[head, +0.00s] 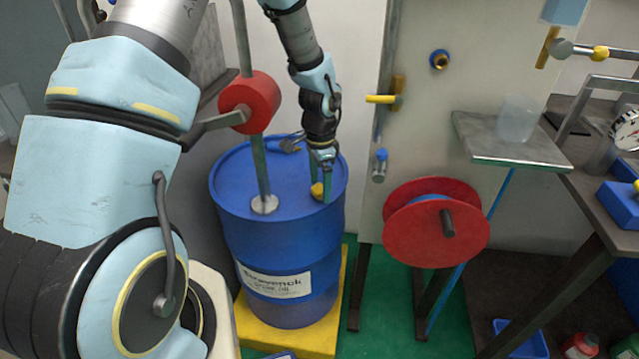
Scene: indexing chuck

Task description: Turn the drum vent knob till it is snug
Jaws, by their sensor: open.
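The blue drum (232,194) stands upright on a yellow base, with a white label on its front. The vent knob (316,190) is a small yellow piece on the drum's top, near the right front rim. My gripper (322,191) points down at the knob from above, with its fingers open. One finger stands at the knob's right; the fingers partly hide the knob. I cannot tell whether they touch it.
A pump pipe with a red cylinder (252,98) rises from the drum top, left of my gripper. A panel with a yellow-handled valve (381,99) stands to the right. A red reel (470,233) and a metal shelf (510,143) are farther right.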

